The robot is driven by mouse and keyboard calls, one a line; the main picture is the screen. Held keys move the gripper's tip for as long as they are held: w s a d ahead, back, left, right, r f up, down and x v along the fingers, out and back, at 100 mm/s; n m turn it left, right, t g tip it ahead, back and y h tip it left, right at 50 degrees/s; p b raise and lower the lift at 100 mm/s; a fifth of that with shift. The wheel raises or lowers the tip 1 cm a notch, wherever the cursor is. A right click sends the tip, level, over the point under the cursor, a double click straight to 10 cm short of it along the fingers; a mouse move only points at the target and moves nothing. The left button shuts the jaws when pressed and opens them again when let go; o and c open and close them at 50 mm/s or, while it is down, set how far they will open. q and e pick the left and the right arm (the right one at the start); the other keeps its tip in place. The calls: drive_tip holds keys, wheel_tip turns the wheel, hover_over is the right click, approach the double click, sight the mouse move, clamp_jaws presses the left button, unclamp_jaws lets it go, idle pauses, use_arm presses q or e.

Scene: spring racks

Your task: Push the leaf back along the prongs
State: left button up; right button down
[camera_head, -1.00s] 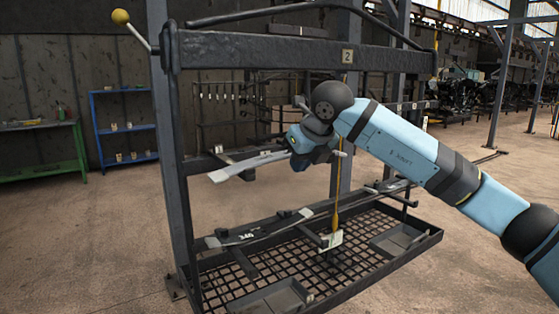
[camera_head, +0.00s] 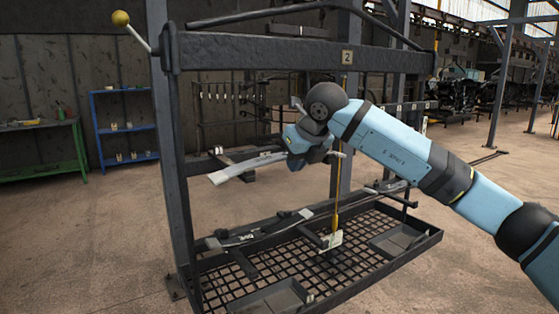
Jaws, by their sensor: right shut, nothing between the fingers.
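A grey leaf (camera_head: 244,168) lies across the prongs on the upper level of the dark rack (camera_head: 330,55). The prongs there are mostly hidden. A second leaf (camera_head: 252,235) lies on the lower prongs (camera_head: 243,262). My left gripper is not in view.
A mesh tray (camera_head: 330,265) forms the rack's base, with a yellow rod and pale tag (camera_head: 331,241) hanging above it. A front post (camera_head: 172,150) stands left of the leaves. A blue shelf (camera_head: 125,125) and green bench (camera_head: 45,150) stand behind on the left.

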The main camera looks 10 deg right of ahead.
sight(282, 154)
drive_tip(key=shift+w+a+p, duration=0.25)
drive_tip(key=shift+w, duration=0.45)
drive_tip(key=shift+w+a+p, duration=0.25)
drive_tip(key=shift+w+a, duration=0.05)
drive_tip(key=shift+w, duration=0.4)
drive_tip(key=shift+w+a+p, duration=0.25)
drive_tip(key=shift+w, duration=0.45)
drive_tip(key=shift+w+a+p, duration=0.2)
drive_tip(key=shift+w+p, duration=0.1)
drive_tip(key=shift+w, duration=0.35)
drive_tip(key=shift+w+a+p, duration=1)
drive_tip(key=shift+w+p, duration=0.35)
drive_tip(key=shift+w, duration=1.3)
drive_tip(key=shift+s+d+b, duration=0.35)
drive_tip(key=shift+s+b, duration=0.15)
drive_tip(key=shift+s, duration=0.35)
drive_tip(key=shift+s+d+b, duration=0.3)
drive_tip(key=shift+s+b, duration=0.2)
drive_tip(key=shift+s, duration=0.4)
drive_tip(key=shift+s+d+b, duration=0.35)
drive_tip(key=shift+s+b, duration=0.15)
drive_tip(key=shift+s, duration=0.35)
drive_tip(key=shift+s+d, duration=0.1)
drive_tip(key=shift+s, duration=0.15)
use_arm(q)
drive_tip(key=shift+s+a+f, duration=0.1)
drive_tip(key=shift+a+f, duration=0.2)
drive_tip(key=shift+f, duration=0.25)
